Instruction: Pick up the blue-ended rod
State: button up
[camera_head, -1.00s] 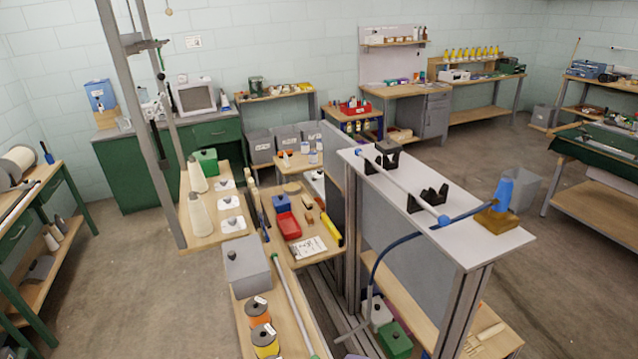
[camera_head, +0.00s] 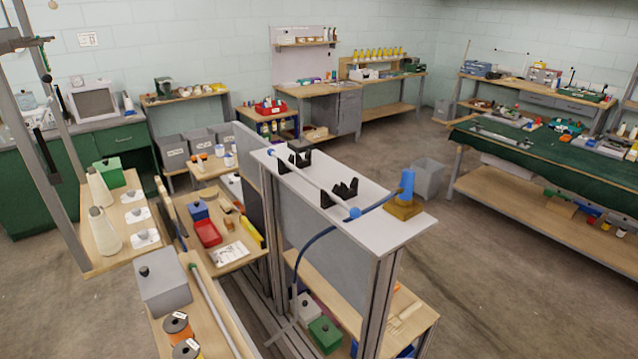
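The blue-ended rod (camera_head: 312,181) is a thin pale rod with a blue tip at each end. It lies across two black notched holders, a rear one (camera_head: 294,160) and a front one (camera_head: 339,193), on the white top of a tall narrow stand (camera_head: 385,228). Its near blue end (camera_head: 353,212) sticks out past the front holder, close to a blue hose. My gripper does not show in this view.
A blue nozzle on a brass-coloured base (camera_head: 405,198) stands at the shelf's right end, its blue hose hanging over the front. Open floor (camera_head: 520,270) lies to the right.

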aim_at(355, 213)
jog(key=z, duration=4)
jog(key=u, duration=4)
jog(key=i+j+z, duration=0.1)
jog(key=j, duration=0.25)
jog(key=i+j+z, duration=0.1)
jog(key=i+j, duration=0.2)
jog(key=i+j+z, duration=0.15)
jog(key=j, duration=0.25)
jog(key=i+j+z, duration=0.1)
jog(key=i+j, duration=0.15)
jog(key=j, duration=0.15)
jog(key=i+j+z, duration=0.1)
jog(key=j, duration=0.3)
jog(key=i+j+z, duration=0.1)
jog(key=j, duration=0.35)
jog(key=i, duration=0.05)
